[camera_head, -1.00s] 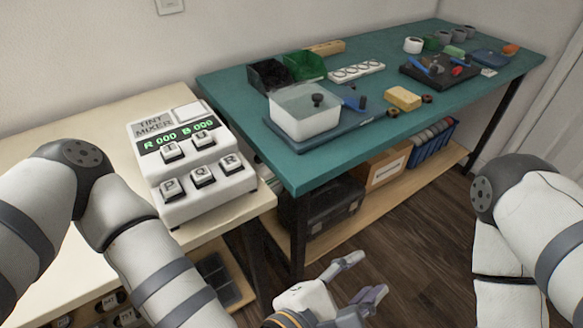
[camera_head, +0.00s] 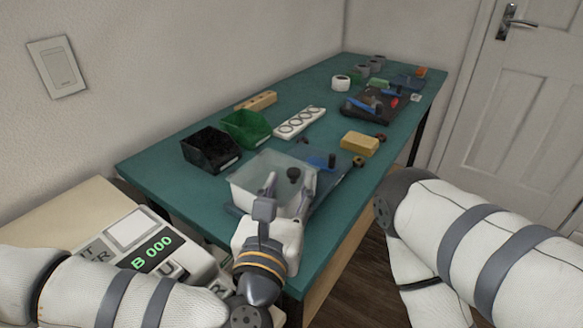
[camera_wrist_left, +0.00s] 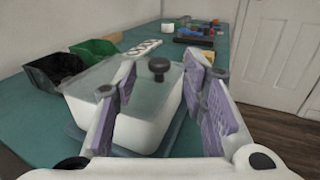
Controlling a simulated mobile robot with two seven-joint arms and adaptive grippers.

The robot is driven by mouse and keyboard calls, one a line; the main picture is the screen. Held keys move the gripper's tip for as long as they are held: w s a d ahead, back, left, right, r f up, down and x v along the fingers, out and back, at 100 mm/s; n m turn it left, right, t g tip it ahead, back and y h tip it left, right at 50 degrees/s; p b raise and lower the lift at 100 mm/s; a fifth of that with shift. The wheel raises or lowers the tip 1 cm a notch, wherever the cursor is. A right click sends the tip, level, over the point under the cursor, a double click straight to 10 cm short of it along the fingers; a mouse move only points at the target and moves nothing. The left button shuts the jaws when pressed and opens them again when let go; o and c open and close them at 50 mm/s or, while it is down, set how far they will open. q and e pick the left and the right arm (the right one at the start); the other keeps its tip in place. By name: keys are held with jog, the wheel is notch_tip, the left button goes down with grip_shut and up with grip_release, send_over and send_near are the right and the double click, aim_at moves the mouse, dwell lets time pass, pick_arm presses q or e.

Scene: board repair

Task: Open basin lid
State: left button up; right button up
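The basin (camera_head: 243,192) is a whitish, translucent box on a dark blue tray at the near end of the green table. Its lid (camera_head: 265,168) lies on top and carries a dark round knob (camera_head: 293,174). In the left wrist view the basin (camera_wrist_left: 142,132) and the knob (camera_wrist_left: 158,68) show between the fingers. My left gripper (camera_head: 287,185) is open, its fingers spread in front of the basin and pointing at it. The knob is beyond the fingertips and not held. My right gripper is out of view; only my right arm shows.
A black bin (camera_head: 210,150) and a green bin (camera_head: 245,127) stand behind the basin. A yellow sponge-like block (camera_head: 360,144) and a white strip with round holes (camera_head: 300,122) lie farther along the table.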

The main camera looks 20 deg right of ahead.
aim_at(293, 170)
pick_arm(q)
jog(key=x, duration=0.5)
jog(key=shift+c, duration=0.6)
grip_shut()
jog(key=shift+r, duration=0.1)
